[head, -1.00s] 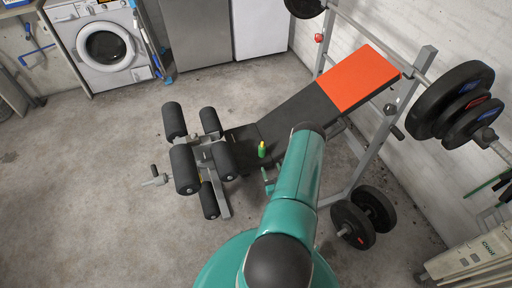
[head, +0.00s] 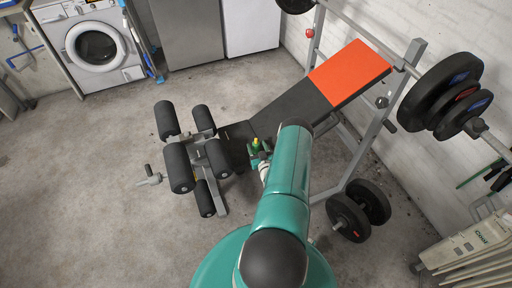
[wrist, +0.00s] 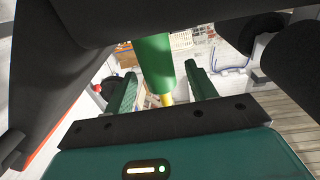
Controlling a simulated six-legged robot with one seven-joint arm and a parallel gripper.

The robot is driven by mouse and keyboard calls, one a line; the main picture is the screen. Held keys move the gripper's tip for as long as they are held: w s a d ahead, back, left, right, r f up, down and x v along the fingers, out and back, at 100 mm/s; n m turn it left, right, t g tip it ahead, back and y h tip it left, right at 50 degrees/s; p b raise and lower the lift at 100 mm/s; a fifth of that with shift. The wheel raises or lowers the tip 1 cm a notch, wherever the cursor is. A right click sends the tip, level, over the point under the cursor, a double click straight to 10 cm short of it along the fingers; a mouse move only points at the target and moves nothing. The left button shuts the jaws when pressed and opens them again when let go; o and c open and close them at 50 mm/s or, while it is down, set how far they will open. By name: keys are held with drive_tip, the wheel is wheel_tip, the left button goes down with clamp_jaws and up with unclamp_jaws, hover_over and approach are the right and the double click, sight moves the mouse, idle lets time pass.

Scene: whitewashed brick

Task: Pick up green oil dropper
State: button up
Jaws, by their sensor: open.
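The green oil dropper (head: 256,144) with a yellow top stands on the black bench seat in the head view. It also shows in the wrist view (wrist: 155,62), its green body between my two fingers and its yellow part toward the palm. My gripper (wrist: 160,80) is open around the dropper, with gaps visible on both sides. In the head view my gripper (head: 259,156) is at the dropper, partly covering its lower part; its fingertips are hard to make out.
The weight bench's black pad (head: 293,104) rises to an orange headrest (head: 347,73). Foam leg rollers (head: 180,168) are close to the left of my gripper. The floor at left is clear.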

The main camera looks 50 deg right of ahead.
drive_tip(key=shift+w+d, duration=0.4)
drive_tip(key=shift+w, duration=0.2)
drive_tip(key=c, duration=1)
drive_tip(key=shift+c, duration=0.3)
drive_tip(key=shift+r, duration=0.1)
